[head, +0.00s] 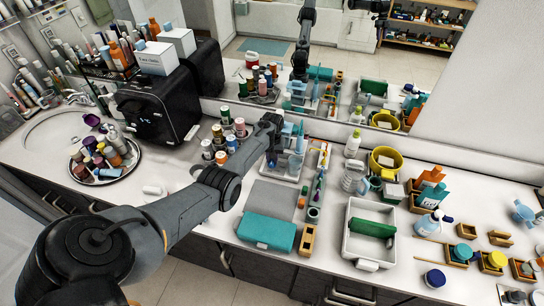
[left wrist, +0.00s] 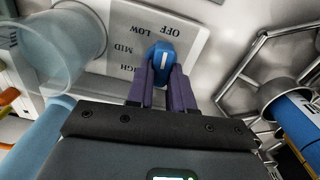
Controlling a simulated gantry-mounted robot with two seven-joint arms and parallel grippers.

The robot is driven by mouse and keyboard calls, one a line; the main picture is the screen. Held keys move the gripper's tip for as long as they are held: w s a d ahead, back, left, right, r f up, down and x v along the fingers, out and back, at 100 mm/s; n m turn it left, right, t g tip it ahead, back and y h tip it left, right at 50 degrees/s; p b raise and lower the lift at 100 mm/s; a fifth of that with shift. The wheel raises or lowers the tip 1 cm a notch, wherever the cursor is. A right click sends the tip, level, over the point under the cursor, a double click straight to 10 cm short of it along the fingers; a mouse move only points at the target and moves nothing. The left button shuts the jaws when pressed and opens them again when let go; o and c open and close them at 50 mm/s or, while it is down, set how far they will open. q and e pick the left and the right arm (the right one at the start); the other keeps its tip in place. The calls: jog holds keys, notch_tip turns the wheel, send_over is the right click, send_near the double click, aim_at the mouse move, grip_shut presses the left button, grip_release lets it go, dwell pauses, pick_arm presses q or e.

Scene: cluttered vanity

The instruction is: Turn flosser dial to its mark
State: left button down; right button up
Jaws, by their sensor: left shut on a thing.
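The flosser's white control panel (left wrist: 193,30) shows OFF, LOW, MID and HIGH labels in the left wrist view. Its blue dial (left wrist: 162,54) has a white line that points roughly toward OFF. My left gripper (left wrist: 162,76) is shut on the dial, with its purple fingers on the dial's sides. In the head view my left gripper (head: 272,124) is at the flosser (head: 286,166), near the mirror; the dial is too small to make out there. My right gripper is not in view.
A translucent bluish cup or tank (left wrist: 62,42) stands close left of my gripper in the left wrist view. A metal wire rack (left wrist: 250,62) with a blue bottle (left wrist: 300,120) is close on the right. A white tray (head: 348,246) and a teal case (head: 266,231) lie nearer the counter's front.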

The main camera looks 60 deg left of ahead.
pick_arm(q)
jog(key=shift+m, duration=0.6)
jog(key=c, duration=1)
grip_release()
jog(key=shift+r, duration=0.1)
jog(key=shift+r, duration=0.2)
notch_tip(320, 180, up, 10)
jog(key=p, duration=0.1)
